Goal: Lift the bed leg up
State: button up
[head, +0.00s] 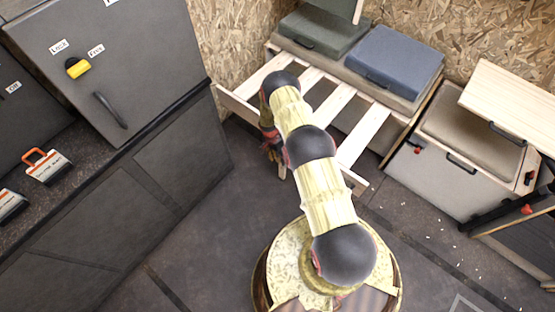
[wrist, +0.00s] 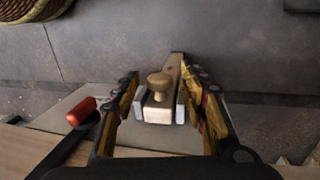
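The bed leg (wrist: 163,112) is a pale wooden piece with a round wooden knob (wrist: 159,82), between light side pieces in the wrist view. My gripper (wrist: 162,90) is open, with one finger on each side of the leg. Gaps show between the fingers and the leg. In the head view my gripper (head: 274,150) is at the front of the slatted pull-out bed (head: 355,137), largely hidden by my arm. The leg cannot be made out clearly there.
A dark cabinet (head: 120,70) stands at the left. Grey and blue cushions (head: 395,62) lie behind the slats. An open box bench (head: 440,165) is at the right. A red-ended handle (wrist: 82,111) is left of my gripper. Floor between cabinet and bed is clear.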

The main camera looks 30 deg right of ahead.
jog(key=shift+c, duration=1.2)
jog(key=c, duration=0.8)
grip_shut()
